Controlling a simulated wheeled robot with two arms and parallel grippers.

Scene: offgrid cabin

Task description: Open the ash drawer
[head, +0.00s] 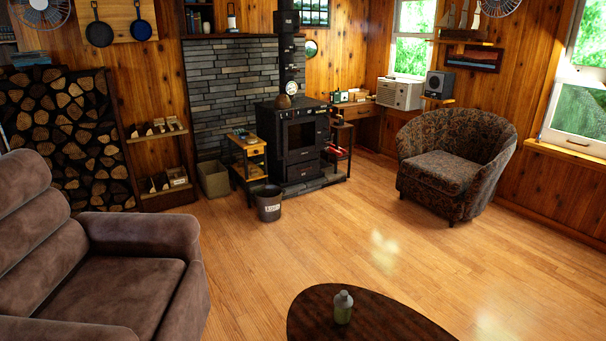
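A black wood stove (298,138) stands across the room on a stone hearth, in front of a grey stone wall panel. Its front faces me, with a glazed door in the upper part. Drawer-like panels (302,172) sit below the door and look shut; which one is the ash drawer is too small to tell for sure. Neither of my grippers shows in the head view.
A dark bucket (269,203) and a small side table (248,160) stand left of the stove front. A brown sofa (110,262) is at the left, a patterned armchair (455,165) at the right. A coffee table (385,320) with a bottle (343,306) is near me. Wooden floor (330,235) between is clear.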

